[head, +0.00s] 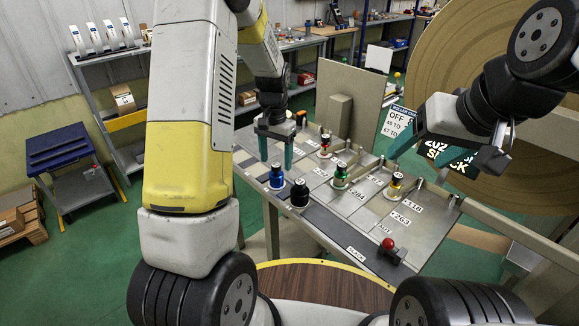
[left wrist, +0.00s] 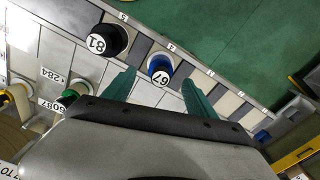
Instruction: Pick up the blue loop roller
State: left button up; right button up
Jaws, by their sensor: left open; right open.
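The blue loop roller (head: 276,177) stands upright on the grey panel table (head: 331,219), near its left edge. It carries a white top marked 67, which shows in the left wrist view (left wrist: 160,70). My left gripper (head: 276,152) is open above and just behind the roller. In the left wrist view its two green fingers (left wrist: 160,92) point toward the roller, which lies between their tips in the picture; I see no contact. My right gripper (head: 436,150) is open and empty over the right side of the table.
A black roller marked 81 (head: 299,193) stands close to the right of the blue one. A red-knobbed lever (head: 388,244) is at the front right.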

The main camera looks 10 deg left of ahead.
aim_at(276, 174)
pick_arm(q)
notch_tip(276, 174, down, 7)
jog(key=shift+a, duration=0.15)
grip_shut()
dwell(0.5)
jog(key=shift+r, duration=0.1)
